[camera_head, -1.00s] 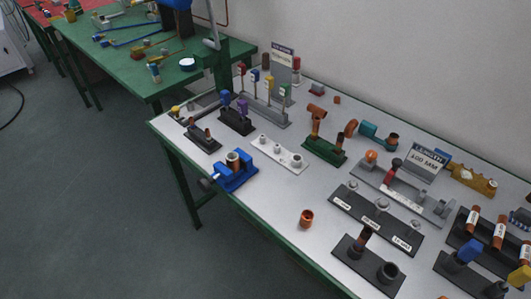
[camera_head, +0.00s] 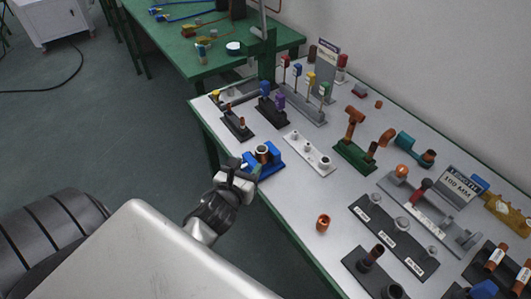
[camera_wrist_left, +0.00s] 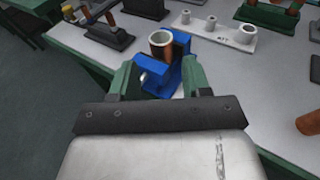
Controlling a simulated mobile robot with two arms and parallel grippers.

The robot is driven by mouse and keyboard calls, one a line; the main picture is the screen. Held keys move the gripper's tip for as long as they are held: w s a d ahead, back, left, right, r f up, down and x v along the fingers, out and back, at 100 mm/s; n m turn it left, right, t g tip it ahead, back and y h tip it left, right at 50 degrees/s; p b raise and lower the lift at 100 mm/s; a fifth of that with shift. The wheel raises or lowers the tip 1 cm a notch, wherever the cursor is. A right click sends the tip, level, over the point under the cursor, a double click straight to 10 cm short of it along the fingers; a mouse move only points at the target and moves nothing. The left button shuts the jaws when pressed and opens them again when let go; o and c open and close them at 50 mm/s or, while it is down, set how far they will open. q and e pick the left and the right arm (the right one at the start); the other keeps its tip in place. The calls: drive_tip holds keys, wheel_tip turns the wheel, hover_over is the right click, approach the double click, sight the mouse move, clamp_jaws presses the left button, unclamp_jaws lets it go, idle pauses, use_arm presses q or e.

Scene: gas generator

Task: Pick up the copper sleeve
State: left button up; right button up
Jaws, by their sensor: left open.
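A short copper sleeve (camera_head: 262,153) stands upright in a blue vise (camera_head: 270,166) at the table's left front edge. In the left wrist view the sleeve (camera_wrist_left: 161,44) shows a pale rim and open top, with the vise (camera_wrist_left: 176,62) around its lower part. My left gripper (camera_head: 250,170) is open and empty at the front of the vise. Its two green fingers (camera_wrist_left: 160,78) are spread on either side of the vise's near part, short of the sleeve. A second short copper piece (camera_head: 323,223) stands loose on the table, right of the vise. My right gripper is not seen.
A white block with pegs (camera_head: 308,153) stands just right of the vise. A black stand with small rods (camera_head: 236,124) is behind it to the left. A black labelled base (camera_head: 393,237) lies further right. Bare tabletop (camera_head: 290,200) surrounds the loose copper piece.

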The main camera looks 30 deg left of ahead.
sight(264, 146)
use_arm(q)
drive_tip(key=x, duration=0.3)
drive_tip(key=shift+w+f, duration=0.1)
drive_tip(key=shift+w, duration=0.2)
drive_tip(key=shift+f+p+x, duration=0.15)
drive_tip(key=shift+f+x, duration=0.05)
drive_tip(key=shift+x, duration=0.7)
drive_tip(key=shift+f+p+x, duration=0.2)
drive_tip(key=shift+x, duration=0.7)
drive_tip(key=shift+f+p+x, duration=0.15)
drive_tip(key=shift+f+x, duration=0.05)
drive_tip(key=shift+x, duration=0.65)
drive_tip(key=shift+s+a, duration=0.1)
drive_tip(key=shift+s, duration=0.05)
drive_tip(key=shift+r, duration=0.1)
drive_tip(key=c, duration=0.6)
